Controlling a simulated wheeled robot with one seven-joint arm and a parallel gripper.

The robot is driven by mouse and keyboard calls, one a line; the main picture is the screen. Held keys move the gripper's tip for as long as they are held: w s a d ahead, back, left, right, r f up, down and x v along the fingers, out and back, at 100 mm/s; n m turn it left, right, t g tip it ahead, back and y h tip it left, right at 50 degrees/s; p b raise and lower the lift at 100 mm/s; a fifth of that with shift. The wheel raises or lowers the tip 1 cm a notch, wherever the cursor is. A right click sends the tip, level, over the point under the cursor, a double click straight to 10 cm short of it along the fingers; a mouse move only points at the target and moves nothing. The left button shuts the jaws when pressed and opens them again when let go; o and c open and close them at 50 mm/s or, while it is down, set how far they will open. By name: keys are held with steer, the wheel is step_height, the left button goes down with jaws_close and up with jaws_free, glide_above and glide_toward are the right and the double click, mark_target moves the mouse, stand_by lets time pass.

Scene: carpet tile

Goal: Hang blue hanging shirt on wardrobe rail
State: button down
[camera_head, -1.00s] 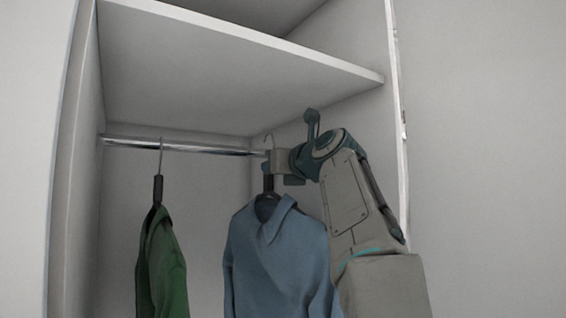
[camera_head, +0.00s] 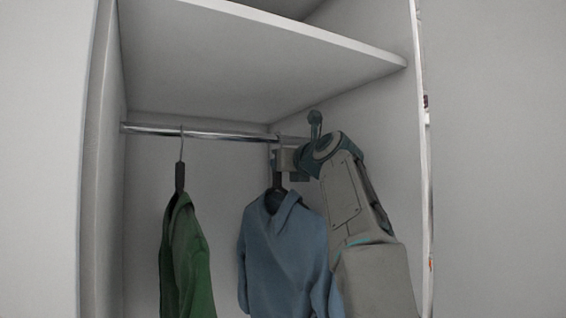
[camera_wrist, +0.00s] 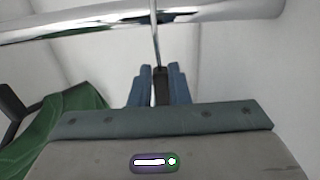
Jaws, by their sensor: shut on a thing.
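The blue shirt (camera_head: 283,250) hangs upright on a dark hanger below my gripper (camera_head: 279,160) in the head view. My gripper is shut on the hanger's dark neck, which shows between the fingers in the wrist view (camera_wrist: 158,88). The hanger's thin metal hook rises from the fingers toward the wardrobe rail (camera_head: 210,133). In the wrist view the hook's shaft reaches up to the chrome rail (camera_wrist: 215,12) and overlaps it. The hook's tip is out of that frame, so I cannot tell whether it rests on the rail.
A green shirt (camera_head: 186,262) hangs on the rail to the left, with a gap between it and the blue shirt. A white shelf (camera_head: 290,45) spans above the rail. The wardrobe's right side wall is close to my arm.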

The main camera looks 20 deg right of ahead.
steer(key=c, duration=1.3)
jaws_free()
steer(key=shift+s+f, duration=0.1)
steer(key=s+d+b, duration=0.1)
steer(key=s, duration=0.3)
steer(key=s+b, duration=0.1)
steer(key=s, duration=0.4)
steer(key=s+d+b, duration=0.1)
steer(key=s+b, duration=0.1)
steer(key=s, duration=0.2)
steer(key=shift+s+d, duration=0.25)
steer(key=shift+d, duration=0.1)
